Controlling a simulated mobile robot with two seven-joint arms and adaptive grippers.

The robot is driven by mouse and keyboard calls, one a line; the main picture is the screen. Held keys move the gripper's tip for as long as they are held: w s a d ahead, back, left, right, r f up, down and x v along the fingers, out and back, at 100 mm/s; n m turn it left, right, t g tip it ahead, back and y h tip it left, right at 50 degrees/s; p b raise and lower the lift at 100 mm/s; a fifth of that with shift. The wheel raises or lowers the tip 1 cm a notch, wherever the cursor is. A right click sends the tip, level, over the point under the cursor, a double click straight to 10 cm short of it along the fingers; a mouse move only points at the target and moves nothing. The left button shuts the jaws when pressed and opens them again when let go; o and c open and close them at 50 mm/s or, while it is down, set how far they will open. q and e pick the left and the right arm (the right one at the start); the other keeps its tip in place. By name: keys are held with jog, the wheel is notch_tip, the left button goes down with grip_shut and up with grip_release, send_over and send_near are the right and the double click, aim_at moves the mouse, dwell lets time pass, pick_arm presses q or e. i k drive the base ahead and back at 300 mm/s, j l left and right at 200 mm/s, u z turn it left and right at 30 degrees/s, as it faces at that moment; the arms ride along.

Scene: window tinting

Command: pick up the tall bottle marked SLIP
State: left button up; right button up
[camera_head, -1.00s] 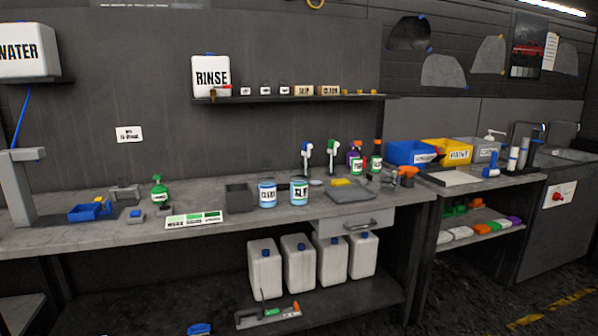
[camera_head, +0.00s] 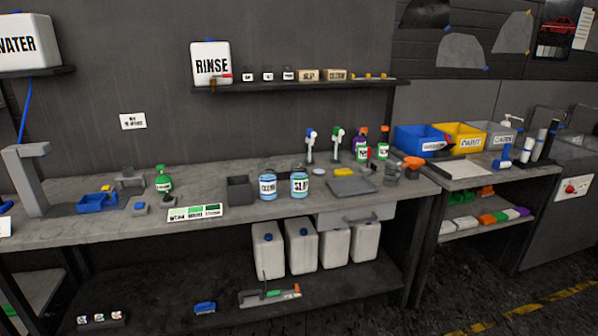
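I cannot make out for certain which bottle is the tall one marked SLIP. A short jar with a blue band (camera_head: 299,185) has a label that seems to read SLIP. A similar jar (camera_head: 267,186) stands to its left with a label that seems to read CLEAN. Neither of my grippers is in view.
The long workbench (camera_head: 130,224) also holds a green bottle (camera_head: 164,181), a dark open box (camera_head: 239,190), a grey pad (camera_head: 351,186) and two upright spray heads. A shelf (camera_head: 290,88) hangs above, with a RINSE container (camera_head: 211,65). Blue (camera_head: 418,140) and yellow bins stand right.

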aim_at(299, 166)
jog(key=i+l+u, duration=0.25)
jog(key=i+l, duration=0.6)
jog(key=l, duration=0.15)
